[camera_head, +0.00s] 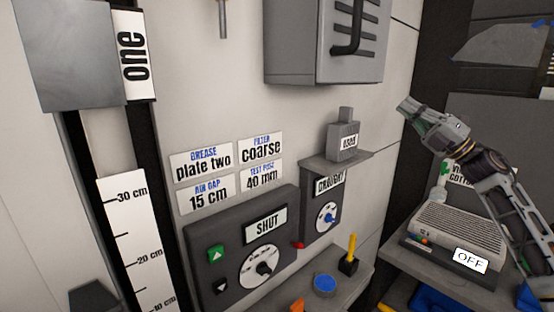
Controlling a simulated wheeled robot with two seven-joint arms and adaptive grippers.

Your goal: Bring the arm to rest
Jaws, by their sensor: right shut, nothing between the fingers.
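My right arm comes in from the right edge. The gripper is shut and holds nothing that I can see. The arm passes in front of a grey device with an OFF label (470,261). My left gripper does not show.
A control panel with a SHUT label (266,224) and a DRAUGHT box (325,205) is on the wall. A grey cabinet (293,65) hangs above. A ruler (135,245) is at left.

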